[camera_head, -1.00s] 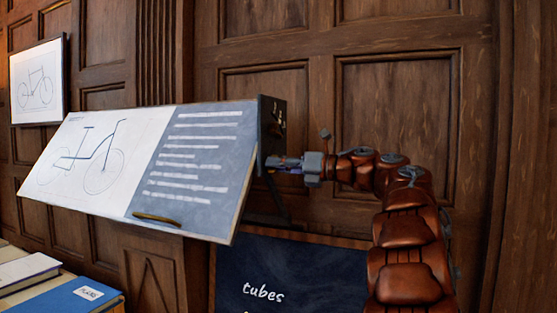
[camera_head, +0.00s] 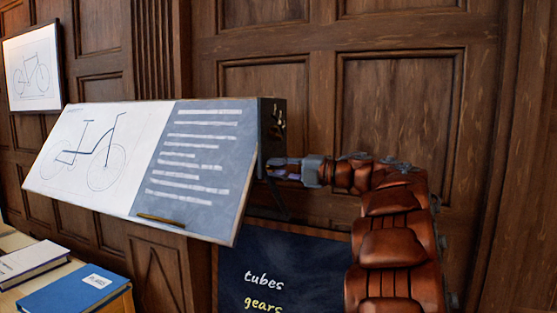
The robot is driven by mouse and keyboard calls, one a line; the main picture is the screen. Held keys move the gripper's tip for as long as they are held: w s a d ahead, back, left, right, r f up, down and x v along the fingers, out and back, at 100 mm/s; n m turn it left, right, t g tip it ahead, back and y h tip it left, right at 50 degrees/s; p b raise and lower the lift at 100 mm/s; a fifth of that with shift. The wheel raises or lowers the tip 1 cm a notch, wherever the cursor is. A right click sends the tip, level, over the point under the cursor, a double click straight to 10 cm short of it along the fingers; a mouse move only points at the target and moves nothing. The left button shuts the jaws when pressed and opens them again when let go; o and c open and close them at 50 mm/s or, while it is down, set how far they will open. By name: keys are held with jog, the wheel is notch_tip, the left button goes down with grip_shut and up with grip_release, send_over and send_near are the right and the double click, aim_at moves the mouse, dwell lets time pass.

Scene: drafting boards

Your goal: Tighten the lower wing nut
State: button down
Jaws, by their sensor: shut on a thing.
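The tilted drafting board (camera_head: 205,155) carries a bicycle drawing and a blue panel with white lines. A dark bracket plate (camera_head: 272,112) stands at its right end, with small metal hardware (camera_head: 279,122) on its upper part. My gripper (camera_head: 272,169) is at the lower part of that plate, its fingers pointing left and closed at the board's side edge. The lower wing nut is not distinguishable; the fingers cover the spot where they grip. My arm reaches in from the right.
A blackboard (camera_head: 300,260) with "tubes" and "gears" hangs below the board. Books (camera_head: 75,290) lie on a surface at lower left. A framed bicycle drawing (camera_head: 33,72) hangs on the panelled wall (camera_head: 400,110).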

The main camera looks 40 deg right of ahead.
jog(key=shift+r+m+p, duration=0.1)
jog(key=shift+m+p, duration=0.3)
jog(key=shift+m, duration=0.2)
jog(key=c, duration=1.1)
grip_release()
jog(key=shift+o, duration=0.2)
jog(key=v, duration=1.2)
jog(key=shift+w, duration=0.1)
